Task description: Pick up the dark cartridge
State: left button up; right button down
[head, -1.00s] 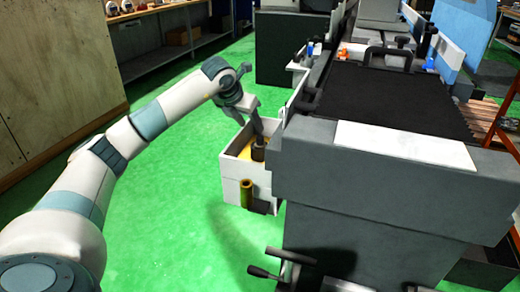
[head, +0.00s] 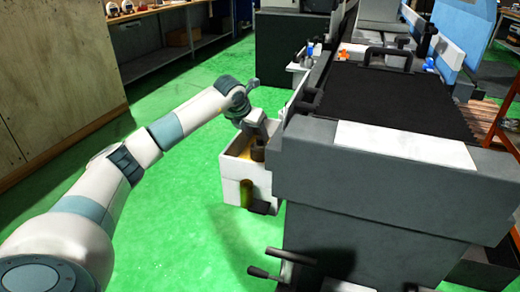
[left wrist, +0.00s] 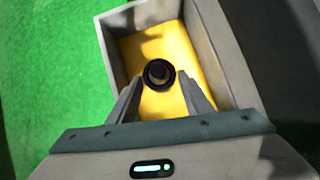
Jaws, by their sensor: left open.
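The dark cartridge (left wrist: 158,74) stands in a pale box (left wrist: 115,22) with a yellow floor in the left wrist view, seen nearly end-on from above. In the head view the cartridge (head: 257,152) shows as a dark brown cylinder inside the box (head: 233,178) on the side of the grey machine. My left gripper (left wrist: 160,92) is open, pointing down over the box, with one finger on each side of the cartridge in the picture. I cannot tell whether the fingertips are level with it. In the head view my left gripper (head: 258,138) partly covers the box opening. My right gripper is not in view.
The grey grinder (head: 370,190) stands right beside the box. A dark lever (head: 285,262) sticks out low on its front. Open green floor (head: 170,220) lies to the left.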

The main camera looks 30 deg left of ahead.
aim_at(259, 139)
pick_arm(q)
jog(key=shift+x, duration=2.1)
jog(key=shift+a+r, duration=0.1)
jog(key=shift+a, duration=0.05)
grip_shut()
